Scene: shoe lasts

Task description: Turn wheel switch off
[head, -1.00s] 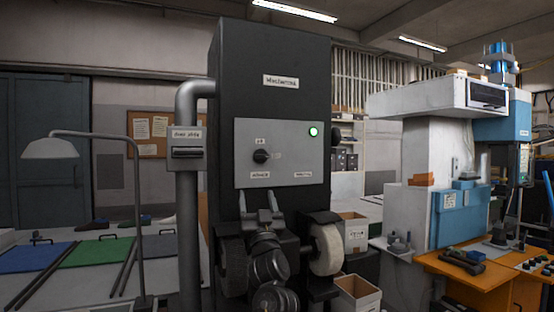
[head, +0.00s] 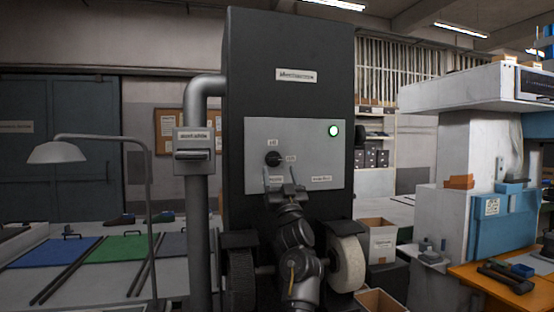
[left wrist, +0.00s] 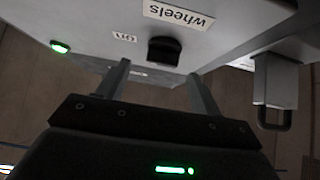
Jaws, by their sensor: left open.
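The wheel switch (head: 272,158) is a black rotary knob on the grey panel (head: 316,155) of a tall dark cabinet. One small label sits above it and another to its right. A round green lamp (head: 334,131) is lit at the panel's upper right. My left gripper (head: 283,174) is open and empty, just below the knob in the head view. In the left wrist view, the knob (left wrist: 164,50) shows beyond and between the open fingers (left wrist: 160,82), apart from them, near labels reading "wheels" and "on". My right gripper is not in view.
Two grinding wheels, one pale (head: 346,264), flank my left arm below the panel. A grey pipe with a dust slide box (head: 194,150) stands left of the cabinet. A cardboard box (head: 378,240) and a blue-and-white machine (head: 470,200) are at right.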

